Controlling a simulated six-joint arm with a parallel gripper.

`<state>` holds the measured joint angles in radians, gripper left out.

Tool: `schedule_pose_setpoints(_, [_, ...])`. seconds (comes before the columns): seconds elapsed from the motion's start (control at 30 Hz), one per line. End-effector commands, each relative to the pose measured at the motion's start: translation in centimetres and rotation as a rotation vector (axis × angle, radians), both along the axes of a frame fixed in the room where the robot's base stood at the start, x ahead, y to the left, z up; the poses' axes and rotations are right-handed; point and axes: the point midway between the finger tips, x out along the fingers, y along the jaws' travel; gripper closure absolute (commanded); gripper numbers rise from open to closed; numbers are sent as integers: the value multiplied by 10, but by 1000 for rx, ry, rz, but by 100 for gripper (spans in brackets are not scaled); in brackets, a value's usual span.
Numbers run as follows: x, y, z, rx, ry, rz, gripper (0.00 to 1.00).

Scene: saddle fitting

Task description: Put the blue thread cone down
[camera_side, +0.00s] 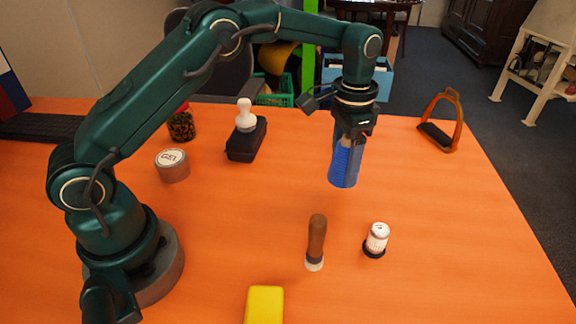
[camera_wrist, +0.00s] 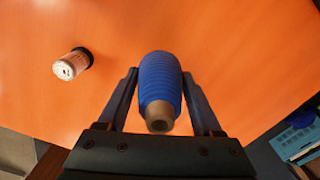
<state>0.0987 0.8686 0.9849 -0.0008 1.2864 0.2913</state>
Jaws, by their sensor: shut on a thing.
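The blue thread cone (camera_side: 345,166) hangs below my gripper (camera_side: 352,140) in the side view, held above the orange table with a gap under it. In the wrist view the cone (camera_wrist: 160,84) sits between the two dark fingers of my gripper (camera_wrist: 161,100), which are shut on it. Its narrow brownish tip points toward the wrist camera and its blue ribbed body points away. The cone looks close to upright, slightly tilted in the side view.
On the orange table (camera_side: 450,230) stand a white spool-like jar with a dark base (camera_side: 377,240), a brown-handled tool (camera_side: 316,240), a yellow block (camera_side: 264,304), a tape roll (camera_side: 172,166), a black block with a white knob (camera_side: 246,140) and a stirrup (camera_side: 441,122). The table's right part is clear.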

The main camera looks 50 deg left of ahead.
Motion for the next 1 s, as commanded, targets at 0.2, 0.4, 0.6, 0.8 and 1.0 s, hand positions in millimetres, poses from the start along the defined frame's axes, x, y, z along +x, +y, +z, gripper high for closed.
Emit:
schedule_pose_setpoints(0.2, [-2, 0, -31, 0, 6, 1, 94])
schedule_pose_setpoints(0.4, [-1, 0, -38, 0, 2, 1, 94])
schedule_pose_setpoints(0.6, [-1, 1, -39, 0, 2, 1, 94])
schedule_pose_setpoints(0.8, [-1, 0, -41, 1, 2, 0, 3])
schedule_pose_setpoints(1.0, [-1, 1, -41, 0, 2, 0, 3])
